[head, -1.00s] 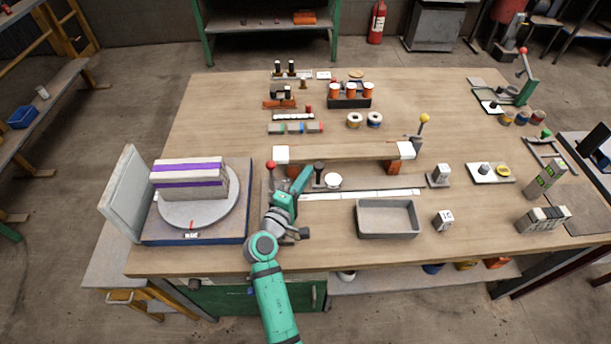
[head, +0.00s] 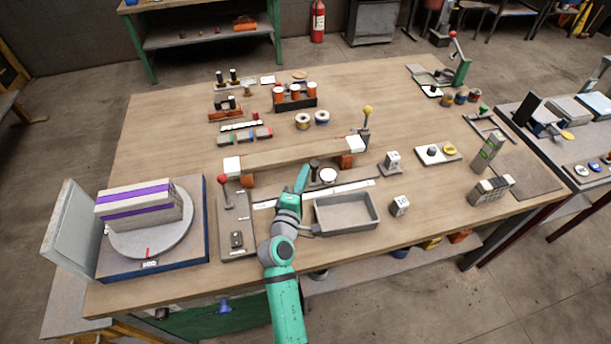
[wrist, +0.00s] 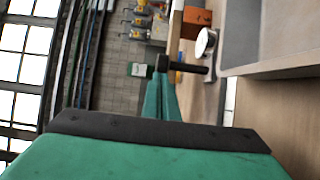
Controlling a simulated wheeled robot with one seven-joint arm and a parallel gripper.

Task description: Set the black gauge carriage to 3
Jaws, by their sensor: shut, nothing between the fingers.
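The black gauge carriage (head: 314,166) shows as a dark knob on a post with a white round disc (head: 328,175) beside it. It stands at the right part of the pale scale strip (head: 350,187); the strip's numbers are too small to read. My gripper (head: 304,170) is shut and empty, just left of the post. In the wrist view, the gripper's fingertips (wrist: 161,78) lie close beside the dark post (wrist: 185,67), with the white disc (wrist: 205,42) beyond. I cannot tell whether they touch.
A long wooden beam (head: 290,156) on orange supports runs behind the strip. A grey tray (head: 345,225) lies in front, near my arm. A panel with a red-knobbed lever (head: 223,180) is at left, and a yellow-knobbed lever (head: 368,111) stands behind the beam's right end.

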